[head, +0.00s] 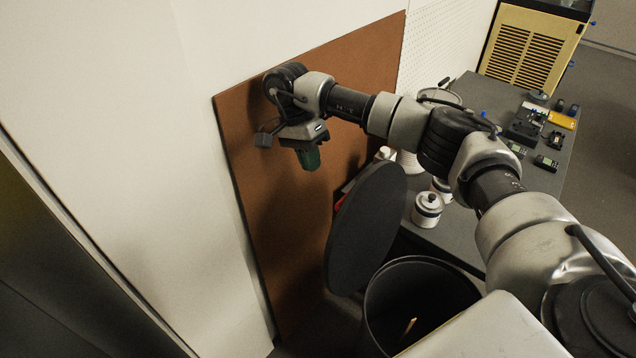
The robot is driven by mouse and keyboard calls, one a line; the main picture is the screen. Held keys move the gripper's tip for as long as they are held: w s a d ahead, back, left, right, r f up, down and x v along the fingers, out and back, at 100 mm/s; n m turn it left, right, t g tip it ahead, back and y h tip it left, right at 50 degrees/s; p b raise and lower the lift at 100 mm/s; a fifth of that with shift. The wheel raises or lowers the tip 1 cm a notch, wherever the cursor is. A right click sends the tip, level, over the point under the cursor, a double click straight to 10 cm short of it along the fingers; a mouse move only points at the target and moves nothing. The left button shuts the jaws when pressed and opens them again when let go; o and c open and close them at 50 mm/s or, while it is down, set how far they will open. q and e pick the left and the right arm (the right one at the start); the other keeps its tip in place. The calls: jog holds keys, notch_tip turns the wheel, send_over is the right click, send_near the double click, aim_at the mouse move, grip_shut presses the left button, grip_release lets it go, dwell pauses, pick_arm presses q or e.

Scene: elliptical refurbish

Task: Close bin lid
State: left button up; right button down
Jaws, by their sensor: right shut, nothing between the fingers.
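The bin (374,308) is dark and round and stands at the lower middle of the head view, partly hidden by my own body. Its round black lid (366,230) is open and stands nearly upright at the bin's far left side. A small light-coloured item lies inside the bin. My right gripper (310,160) is above and left of the lid, in front of the brown board, and points downward. It is shut, with nothing held, and appears apart from the lid. My left gripper is not in view.
A brown board (262,200) leans on the white wall behind the lid. A grey table (470,235) to the right carries white jars (427,210), small dark devices (546,162) and a yellow item (561,120). My right arm reaches across above the table.

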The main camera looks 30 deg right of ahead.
jog(key=d+p+x, duration=0.1)
jog(key=p+x, duration=0.2)
jog(key=x, duration=0.6)
jog(key=shift+s, duration=0.35)
jog(key=shift+d, duration=0.1)
